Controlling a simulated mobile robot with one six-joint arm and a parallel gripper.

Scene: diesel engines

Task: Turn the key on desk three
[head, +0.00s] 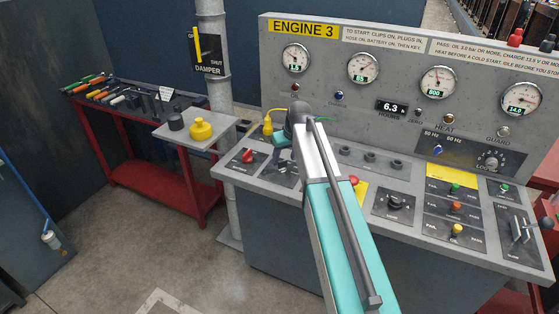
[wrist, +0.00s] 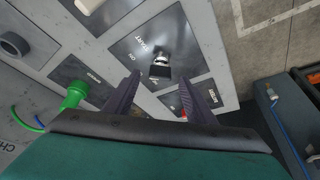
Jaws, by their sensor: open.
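The desk marked ENGINE 3 (head: 303,28) fills the right of the head view, with its grey sloped top below the gauges. The key switch (wrist: 160,66) shows in the wrist view on a dark plate lettered START, with a metal barrel and a small dark key or slot. My gripper (wrist: 159,79) is open, its two dark fingers apart on either side of the line to the switch, touching nothing that I can see. The gap to the key is hard to judge.
A red knob (head: 248,156) sits left of the key plate and a yellow plug (head: 268,122) stands behind it. A green plug (wrist: 75,94) is left of my fingers in the wrist view. A side shelf holds a yellow cap (head: 201,128); a red tool bench (head: 150,180) stands beyond.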

